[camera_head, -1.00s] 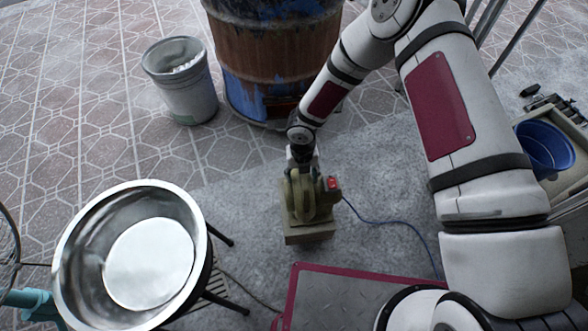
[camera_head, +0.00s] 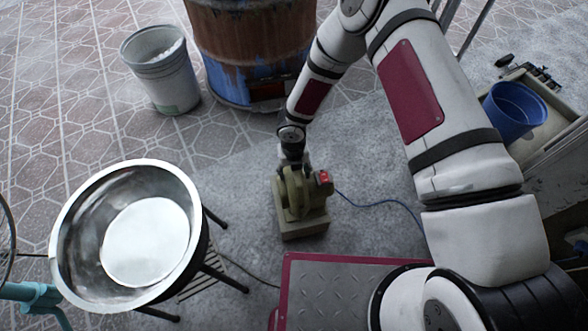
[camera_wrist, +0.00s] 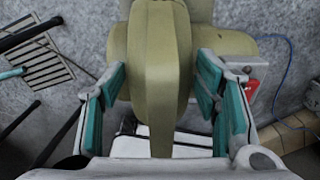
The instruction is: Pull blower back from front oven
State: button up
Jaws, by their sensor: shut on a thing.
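The blower (camera_head: 297,202) is an olive-green fan housing on a boxy base, with a red switch on its right side and a blue cable. It stands upright on the grey floor in the head view. My gripper (camera_head: 292,168) is at its far upper side. In the wrist view, the blower's rounded housing (camera_wrist: 160,75) fills the space between the teal-padded fingers of my gripper (camera_wrist: 165,95), which is shut on it. The barrel oven (camera_head: 255,50), rusty brown and blue, stands behind at the top. A floor gap lies between it and the blower.
A grey bucket (camera_head: 162,68) stands left of the barrel. A large steel bowl (camera_head: 75,215) sits on a black stand at the lower left. A blue container (camera_head: 513,108) is at right.

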jog(key=shift+w+a+f, duration=0.1)
jog(key=shift+w+f, duration=0.1)
jog(key=shift+f, duration=0.1)
jog(key=shift+f+b, duration=0.7)
jog(key=shift+b, duration=0.05)
dwell(0.4)
jog(key=o, duration=1.8)
jog(key=shift+c, duration=0.2)
jog(key=shift+s, duration=0.1)
notch_tip(320, 180, up, 12)
